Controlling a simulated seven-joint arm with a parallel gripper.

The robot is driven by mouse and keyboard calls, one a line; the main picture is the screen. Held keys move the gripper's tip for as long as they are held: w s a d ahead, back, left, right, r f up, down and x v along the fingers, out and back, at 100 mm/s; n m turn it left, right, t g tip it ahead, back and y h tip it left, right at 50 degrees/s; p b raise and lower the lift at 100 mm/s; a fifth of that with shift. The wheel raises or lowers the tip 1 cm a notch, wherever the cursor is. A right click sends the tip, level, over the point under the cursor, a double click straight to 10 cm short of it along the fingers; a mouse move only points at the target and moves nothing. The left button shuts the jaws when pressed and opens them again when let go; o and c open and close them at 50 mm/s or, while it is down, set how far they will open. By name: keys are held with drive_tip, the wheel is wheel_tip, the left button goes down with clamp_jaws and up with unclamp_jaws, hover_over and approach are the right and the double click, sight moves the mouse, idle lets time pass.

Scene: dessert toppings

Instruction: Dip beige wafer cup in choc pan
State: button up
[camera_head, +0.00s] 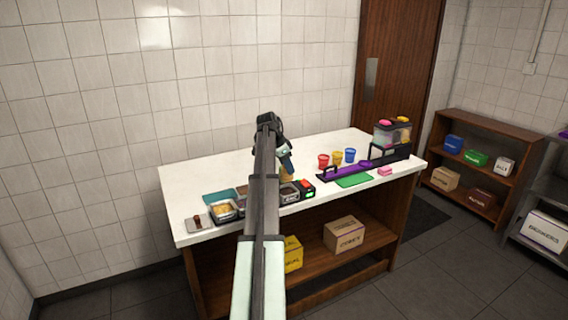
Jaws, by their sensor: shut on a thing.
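My gripper (287,163) is over the left-middle of the white counter, partly hidden behind my own arm. It is shut on a small beige thing, which appears to be the beige wafer cup (287,174). The cup is just below the fingers and close above a dark pan (290,192), which looks like the choc pan. My arm covers part of this pan, so its contents are unclear. I cannot tell whether the cup touches the pan.
Left of my arm are a teal tray (217,197) and a metal container (225,211). A device with a green display (309,194) is right of the pan.

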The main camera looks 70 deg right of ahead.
sight(287, 177)
drive_tip(key=shift+f, duration=2.7)
drive_tip(key=shift+f, duration=1.1)
drive_tip(key=shift+r, duration=0.25)
drive_tip(key=shift+r, duration=1.75)
drive_tip(key=shift+r, duration=2.25)
